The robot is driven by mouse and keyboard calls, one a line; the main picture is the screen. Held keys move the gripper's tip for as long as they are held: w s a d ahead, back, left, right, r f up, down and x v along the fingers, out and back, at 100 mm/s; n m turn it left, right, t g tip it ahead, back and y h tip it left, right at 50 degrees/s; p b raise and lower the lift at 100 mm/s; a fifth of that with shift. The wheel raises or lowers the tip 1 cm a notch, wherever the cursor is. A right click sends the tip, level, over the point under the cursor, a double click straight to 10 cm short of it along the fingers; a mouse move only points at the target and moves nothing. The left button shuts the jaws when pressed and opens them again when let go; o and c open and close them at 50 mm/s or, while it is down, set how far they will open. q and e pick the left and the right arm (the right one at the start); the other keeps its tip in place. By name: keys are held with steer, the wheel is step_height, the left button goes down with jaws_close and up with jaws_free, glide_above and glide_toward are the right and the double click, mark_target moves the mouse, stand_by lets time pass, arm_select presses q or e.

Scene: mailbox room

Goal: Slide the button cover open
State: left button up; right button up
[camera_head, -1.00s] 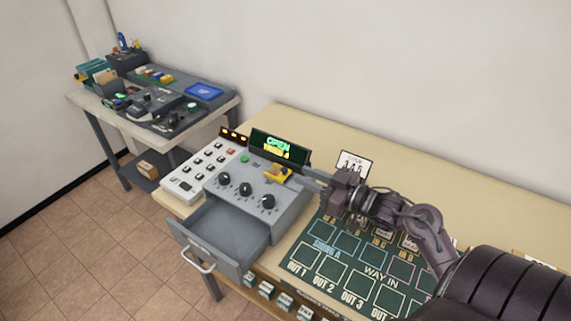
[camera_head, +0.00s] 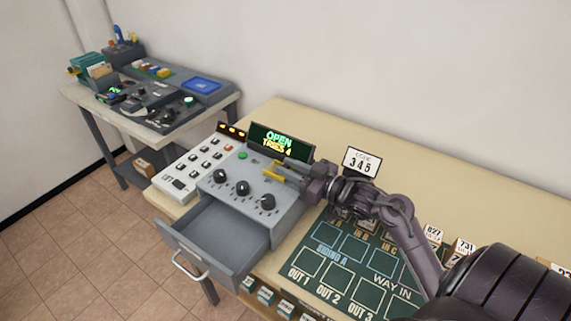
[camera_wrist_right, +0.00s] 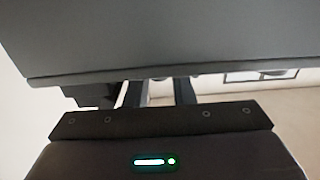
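The yellow button cover (camera_head: 271,170) is on the sloped top of the grey control box (camera_head: 243,191), near the box's right edge. My right gripper (camera_head: 284,171) comes in from the right, low over the box top, with its fingertips at the cover and partly hiding it. Its two fingers are apart; I cannot tell whether they touch the cover. In the right wrist view the fingers (camera_wrist_right: 160,92) also show a gap, and a grey panel hides their tips. My left gripper is not in view.
A display reading OPEN, TRIES 4 (camera_head: 282,142) stands behind the box. An open drawer (camera_head: 218,243) juts out in front. A green track board (camera_head: 345,262) lies to the right.

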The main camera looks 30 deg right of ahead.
steer(key=shift+x, duration=0.8)
jaws_close()
